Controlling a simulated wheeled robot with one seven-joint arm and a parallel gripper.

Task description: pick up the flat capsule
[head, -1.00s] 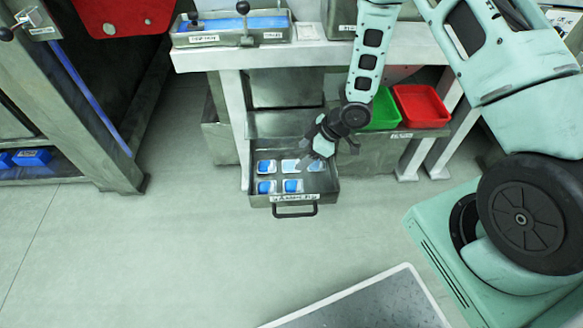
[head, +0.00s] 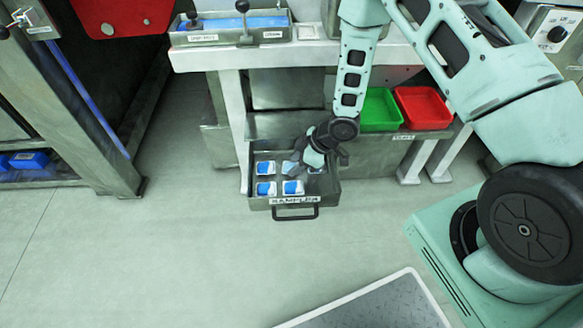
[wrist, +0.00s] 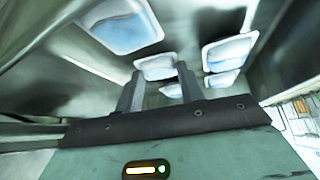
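Several small blue-and-white capsules lie in the open grey drawer (head: 258,203). One is at the back left (head: 265,168), and two are at the front, left (head: 266,188) and right (head: 293,187). A paler one (head: 290,167) is beside my gripper (head: 304,163), which partly hides the back right of the drawer. I cannot tell which capsule is the flat one. In the wrist view my two fingers (wrist: 158,84) stand apart with a gap between them. A pale capsule (wrist: 155,66) shows beyond the fingertips; contact is unclear. Another (wrist: 124,30) is nearer, at upper left.
The drawer walls stand close around my gripper. A green bin (head: 380,110) and a red bin (head: 423,107) are right of the drawer. The bench top (head: 300,54) is above and behind. The floor in front is clear, with a grey mat (head: 375,305) at lower right.

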